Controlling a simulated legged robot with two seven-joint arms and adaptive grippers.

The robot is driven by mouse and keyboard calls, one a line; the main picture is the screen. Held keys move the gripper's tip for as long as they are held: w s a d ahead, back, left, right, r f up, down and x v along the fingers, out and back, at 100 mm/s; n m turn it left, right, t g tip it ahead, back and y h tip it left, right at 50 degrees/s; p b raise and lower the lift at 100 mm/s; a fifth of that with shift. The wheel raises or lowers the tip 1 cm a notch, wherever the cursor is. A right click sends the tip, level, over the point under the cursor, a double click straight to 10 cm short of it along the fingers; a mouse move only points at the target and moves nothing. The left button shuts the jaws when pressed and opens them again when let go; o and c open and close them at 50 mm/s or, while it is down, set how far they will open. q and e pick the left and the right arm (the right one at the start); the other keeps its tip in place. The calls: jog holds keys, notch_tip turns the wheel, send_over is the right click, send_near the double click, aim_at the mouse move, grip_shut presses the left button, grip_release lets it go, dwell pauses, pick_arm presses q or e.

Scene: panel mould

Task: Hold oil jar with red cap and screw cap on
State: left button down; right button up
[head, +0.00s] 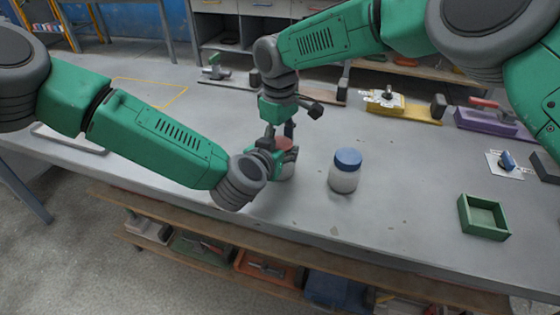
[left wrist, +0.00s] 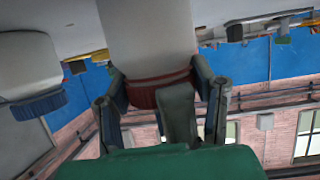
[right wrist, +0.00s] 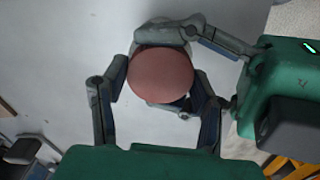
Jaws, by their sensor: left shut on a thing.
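The oil jar (left wrist: 147,35) is pale, with a red cap (right wrist: 162,75) on its top. In the head view the red cap (head: 284,143) shows between both grippers, near the table's middle. My left gripper (head: 278,160) comes from the left and is shut on the jar just below the cap; its fingers also flank the jar in the left wrist view (left wrist: 160,85). My right gripper (head: 283,130) points down from above, its fingers on either side of the cap (right wrist: 160,92). Whether they touch the cap is unclear. The jar's lower part is partly hidden in the head view.
A second jar with a blue cap (head: 348,158) stands upright to the right. A green tray (head: 483,217) lies further right. Yellow (head: 398,103) and purple (head: 487,122) fixtures sit towards the back. The front of the table (head: 330,215) is clear.

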pick_arm(q)
jog(key=shift+s+f, duration=0.25)
jog(key=shift+f, duration=0.2)
pick_arm(e)
jog(key=shift+o, duration=1.2)
notch_tip(320, 180, up, 12)
jog(key=shift+a, duration=0.1)
pick_arm(q)
jog(key=c, duration=0.6)
grip_release()
jog(key=shift+w+r, duration=0.1)
jog(key=shift+w, duration=0.15)
pick_arm(e)
jog(key=shift+w+f, duration=0.15)
pick_arm(q)
jog(key=shift+r, duration=0.1)
